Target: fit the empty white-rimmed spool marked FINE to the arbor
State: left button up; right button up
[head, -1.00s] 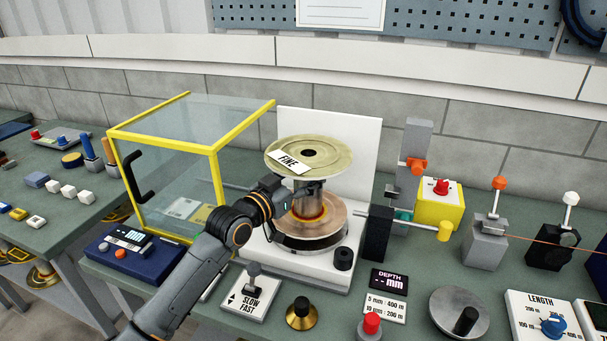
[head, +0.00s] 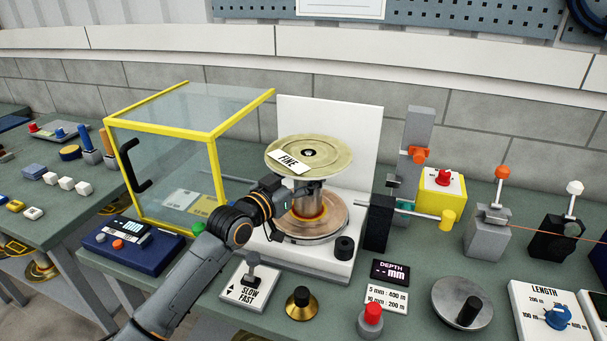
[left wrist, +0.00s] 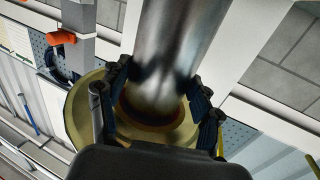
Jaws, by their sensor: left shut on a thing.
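The spool marked FINE (head: 330,152) is upright over the machine's white base. Its pale olive upper flange carries the FINE label, and a small bright tip shows inside its centre hole. A copper-toned disc (head: 335,222) lies below, close over the base; I cannot tell whether it rests there. My left gripper (head: 288,197) is shut on the spool's silver barrel between the discs, from the left. In the left wrist view, its fingers (left wrist: 158,112) straddle the barrel (left wrist: 172,50), with a yellowish flange (left wrist: 82,112) behind. The arbor is mostly hidden inside the spool. My right gripper is not in view.
A clear guard with a yellow frame (head: 160,128) stands left of the spool. A white back plate (head: 345,120) is behind it. The SLOW/FAST lever (head: 252,272) stands in front.

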aim_at(303, 163)
pick_arm(q)
jog(key=shift+r, duration=0.35)
jog(key=o, duration=1.9)
jog(key=shift+c, duration=0.2)
jog(key=shift+o, duration=0.2)
jog(key=shift+s+f, duration=0.1)
jog(key=shift+s, duration=0.05)
jog(key=shift+r+p, duration=1.35)
jog(key=shift+p, duration=0.05)
